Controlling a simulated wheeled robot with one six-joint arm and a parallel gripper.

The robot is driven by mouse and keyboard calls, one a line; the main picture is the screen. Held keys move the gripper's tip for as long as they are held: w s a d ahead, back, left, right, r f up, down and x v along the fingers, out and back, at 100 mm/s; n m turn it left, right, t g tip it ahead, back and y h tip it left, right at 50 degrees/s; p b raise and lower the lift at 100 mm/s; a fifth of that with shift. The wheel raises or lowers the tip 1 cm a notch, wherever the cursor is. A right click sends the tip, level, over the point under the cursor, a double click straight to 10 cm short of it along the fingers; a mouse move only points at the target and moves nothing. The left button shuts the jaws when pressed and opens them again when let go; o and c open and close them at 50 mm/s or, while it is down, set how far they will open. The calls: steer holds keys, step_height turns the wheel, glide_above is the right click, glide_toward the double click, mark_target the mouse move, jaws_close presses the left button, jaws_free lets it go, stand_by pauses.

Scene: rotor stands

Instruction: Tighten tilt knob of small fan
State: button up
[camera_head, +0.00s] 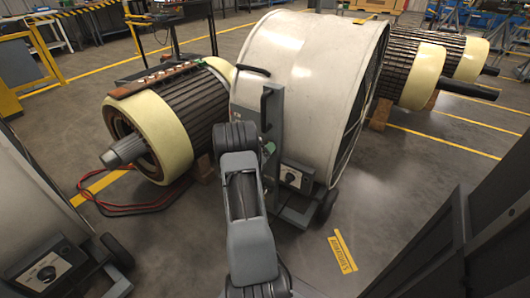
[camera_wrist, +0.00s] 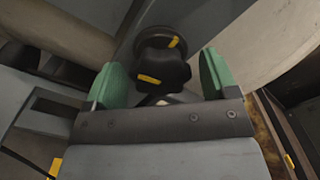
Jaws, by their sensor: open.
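A black lobed tilt knob (camera_wrist: 163,66) with a yellow mark shows in the wrist view, with a black round part bearing another yellow mark just above it. My gripper (camera_wrist: 162,76) is open, with one green finger on each side of the knob and a visible gap on both sides. The fan (camera_head: 300,65), a large pale drum on a grey wheeled stand, is in the middle of the head view. My arm reaches to the left side of its stand, where a bit of green finger shows. The knob is hidden there behind my arm.
A control box with a dial (camera_head: 292,177) is on the stand's front. A second pale drum unit (camera_head: 35,200) stands at left. A rotor (camera_head: 165,110) lies behind, with red and black cables (camera_head: 140,205) on the floor. Floor at front right is clear around a yellow floor label (camera_head: 342,252).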

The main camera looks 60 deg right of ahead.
steer(key=shift+d, duration=0.1)
steer(key=shift+c, duration=0.2)
steer(key=c, duration=0.9)
steer(key=shift+m, duration=0.4)
steer(key=m+b, duration=0.2)
steer(key=m, duration=0.2)
steer(key=shift+f+b, duration=0.15)
steer(key=shift+b, duration=0.25)
steer(key=m+b, duration=0.4)
steer(key=m, duration=0.1)
steer(key=m+b, duration=0.2)
steer(key=m, duration=0.3)
steer(key=shift+b, duration=0.4)
steer(key=shift+m, duration=2.2)
